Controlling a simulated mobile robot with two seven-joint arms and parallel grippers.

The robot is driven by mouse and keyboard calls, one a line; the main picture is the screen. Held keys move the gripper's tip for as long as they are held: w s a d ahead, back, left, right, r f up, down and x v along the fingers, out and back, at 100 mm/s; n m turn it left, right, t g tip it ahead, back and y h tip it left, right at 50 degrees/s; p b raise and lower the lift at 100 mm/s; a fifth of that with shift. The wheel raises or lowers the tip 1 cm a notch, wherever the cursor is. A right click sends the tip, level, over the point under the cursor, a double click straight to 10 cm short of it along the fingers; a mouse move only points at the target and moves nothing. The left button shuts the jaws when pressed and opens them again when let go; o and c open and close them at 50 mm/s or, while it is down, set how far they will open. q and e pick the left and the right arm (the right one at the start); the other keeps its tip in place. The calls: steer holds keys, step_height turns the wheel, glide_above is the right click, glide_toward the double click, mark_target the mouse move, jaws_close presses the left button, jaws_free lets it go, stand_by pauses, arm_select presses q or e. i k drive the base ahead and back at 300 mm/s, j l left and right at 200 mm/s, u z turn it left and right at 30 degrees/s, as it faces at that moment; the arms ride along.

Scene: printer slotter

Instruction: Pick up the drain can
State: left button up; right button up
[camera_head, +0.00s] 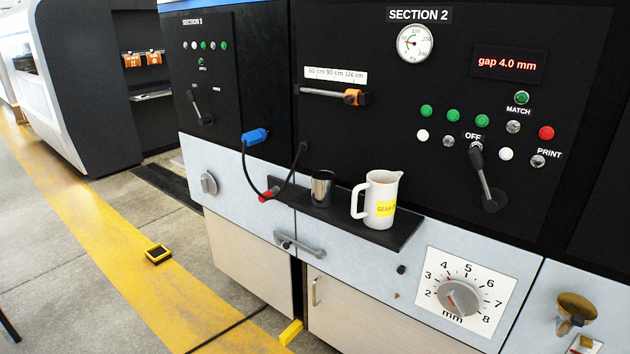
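A small grey metal can (322,188) stands upright on a narrow black shelf (399,238) on the front of the machine. A white jug (381,199) with a handle at its left and a yellow label stands upright just right of it on the same shelf. The label seems to start with "GEAR"; the rest is too small to read. No label shows on the metal can, so I cannot tell by writing which one is the drain can. Neither of my grippers is in view.
A black cable with a blue connector (255,137) hangs left of the metal can, near a red piece (268,196) at the shelf's left end. A lever (484,180) and a dial (459,298) are at the right. A yellow-black block (158,254) lies on the floor.

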mark_target(323, 182)
steer(key=i+j+z, duration=0.1)
steer(key=i+j, duration=0.55)
steer(key=j, duration=0.2)
steer(key=l+z, duration=0.05)
